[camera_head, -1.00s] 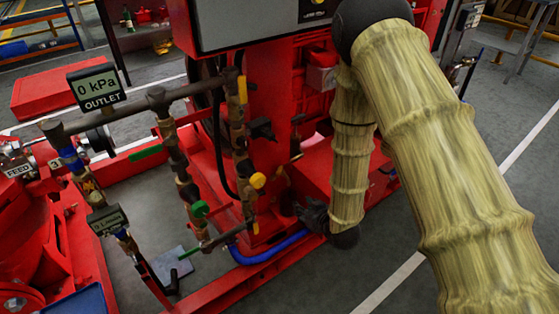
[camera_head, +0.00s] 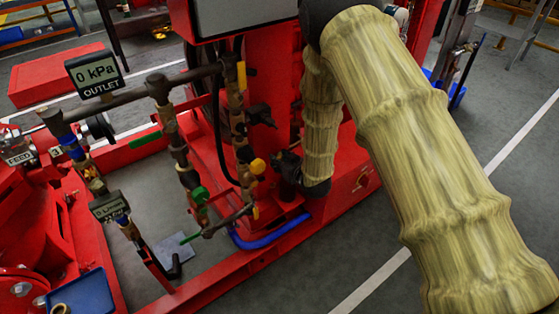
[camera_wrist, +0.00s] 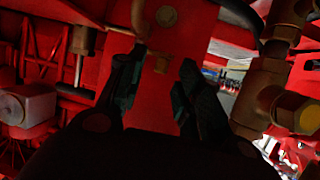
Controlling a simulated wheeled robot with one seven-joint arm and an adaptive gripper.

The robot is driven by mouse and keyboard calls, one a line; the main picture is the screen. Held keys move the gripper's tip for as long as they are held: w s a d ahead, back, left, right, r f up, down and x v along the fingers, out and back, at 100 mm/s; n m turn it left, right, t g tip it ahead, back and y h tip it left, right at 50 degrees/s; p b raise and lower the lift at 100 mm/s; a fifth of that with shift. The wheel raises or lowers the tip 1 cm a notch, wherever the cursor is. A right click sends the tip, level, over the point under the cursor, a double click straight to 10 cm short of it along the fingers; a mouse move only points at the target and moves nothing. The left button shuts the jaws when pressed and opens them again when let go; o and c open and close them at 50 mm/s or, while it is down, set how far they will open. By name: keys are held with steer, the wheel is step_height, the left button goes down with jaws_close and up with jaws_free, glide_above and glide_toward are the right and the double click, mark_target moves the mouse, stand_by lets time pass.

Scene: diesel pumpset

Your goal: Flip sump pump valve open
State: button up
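Several small valves sit on two upright brass and dark pipes. The right pipe has a yellow handle (camera_head: 241,75) at the top and a round yellow knob (camera_head: 257,166) lower down. I cannot read which one is the sump pump valve. My gripper (camera_head: 287,168) is just right of the yellow knob and apart from it. In the wrist view my gripper (camera_wrist: 158,85) has its fingers spread with nothing between them. A brass valve body with a yellow cap (camera_wrist: 295,112) is right of the fingers.
An OUTLET display (camera_head: 95,73) reads 0 kPa above the pipes; a smaller display (camera_head: 109,206) stands lower left. A blue hose (camera_head: 268,238) curves below the right pipe. Red frame rails surround the pipes. A blue tray (camera_head: 82,292) is at lower left. Grey floor is open at right.

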steer(key=shift+w+a+f, duration=0.25)
steer(key=shift+w+a, duration=0.1)
steer(key=shift+w, duration=0.2)
steer(key=shift+c, duration=0.2)
jaws_close()
steer(key=shift+d+r+n+y, duration=0.15)
steer(key=shift+n+y, duration=0.15)
steer(key=shift+w+d+n+g+y+p, duration=0.3)
steer(key=shift+d+n+g+y+p, duration=0.6)
steer(key=shift+n+g, duration=0.75)
steer(key=shift+w+d+n+g+y+p, duration=0.4)
steer(key=shift+d+n+g+y, duration=0.2)
steer(key=shift+n+g+y, duration=0.8)
steer(key=shift+w+d+n+g+y+p, duration=0.25)
steer(key=shift+d+n+g+y+p, duration=0.5)
steer(key=shift+n+g, duration=1.05)
